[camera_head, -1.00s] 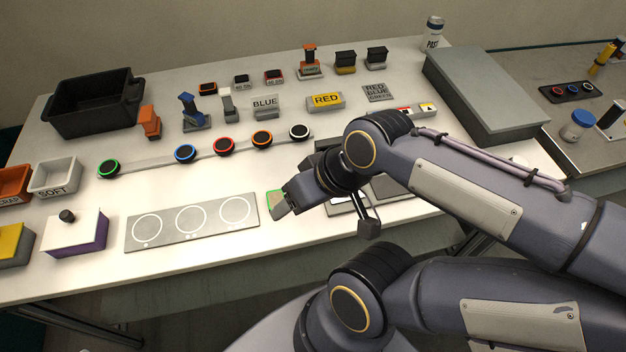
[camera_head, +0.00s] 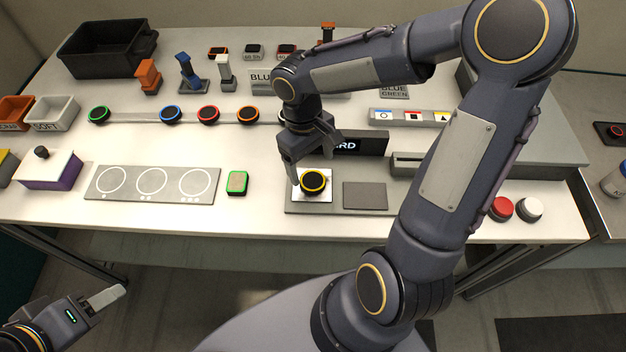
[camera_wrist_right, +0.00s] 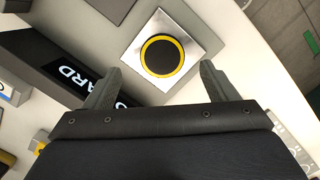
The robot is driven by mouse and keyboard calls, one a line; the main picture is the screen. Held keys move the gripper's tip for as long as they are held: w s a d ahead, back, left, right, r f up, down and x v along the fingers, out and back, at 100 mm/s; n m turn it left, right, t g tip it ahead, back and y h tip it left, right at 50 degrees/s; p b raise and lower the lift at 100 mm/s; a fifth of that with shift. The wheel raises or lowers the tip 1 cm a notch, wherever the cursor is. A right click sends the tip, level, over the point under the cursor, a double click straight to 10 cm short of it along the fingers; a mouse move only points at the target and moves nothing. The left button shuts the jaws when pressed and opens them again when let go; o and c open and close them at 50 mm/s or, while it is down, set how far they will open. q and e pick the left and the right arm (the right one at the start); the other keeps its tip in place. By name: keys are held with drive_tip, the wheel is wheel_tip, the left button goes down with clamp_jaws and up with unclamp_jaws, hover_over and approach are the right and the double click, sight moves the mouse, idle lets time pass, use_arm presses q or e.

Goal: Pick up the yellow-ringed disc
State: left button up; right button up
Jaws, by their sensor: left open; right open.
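The yellow-ringed disc (camera_head: 313,182) is black with a yellow ring and lies on a white square plate (camera_head: 325,198) on a grey base near the table's front edge. It also shows in the right wrist view (camera_wrist_right: 162,55), beyond the fingertips. My right gripper (camera_head: 311,178) is open and empty, above and behind the disc; its fingers (camera_wrist_right: 158,78) point toward the disc and do not hold it. My left gripper (camera_head: 100,304) is at the lower left, off the table's front, far from the disc, open and partly out of frame.
A dark sign ending in "RD" (camera_head: 361,145) stands behind the disc. A grey pad (camera_head: 365,196) lies right of it, a green-edged block (camera_head: 237,183) left. A row of ringed discs (camera_head: 208,114) lies behind. Red (camera_head: 501,208) and white (camera_head: 530,208) buttons sit at the right.

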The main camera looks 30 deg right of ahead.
sight(313, 180)
drive_tip(key=f, duration=0.4)
drive_tip(key=shift+s+a+f, duration=0.1)
drive_tip(key=shift+s+f, duration=0.1)
drive_tip(key=shift+s, duration=0.1)
drive_tip(key=shift+c, duration=0.2)
drive_tip(key=c, duration=1.1)
drive_tip(key=shift+w+r, duration=0.1)
drive_tip(key=shift+r, duration=0.4)
wheel_tip(313, 180, up, 2)
drive_tip(key=shift+r, duration=0.25)
drive_tip(key=s+a+r+b, duration=0.2)
drive_tip(key=s+a+r, duration=0.2)
drive_tip(key=a+r, duration=0.5)
drive_tip(key=a, duration=0.4)
drive_tip(key=shift+s+a+r, duration=0.15)
drive_tip(key=shift+a+r, duration=0.05)
drive_tip(key=shift+r, duration=0.1)
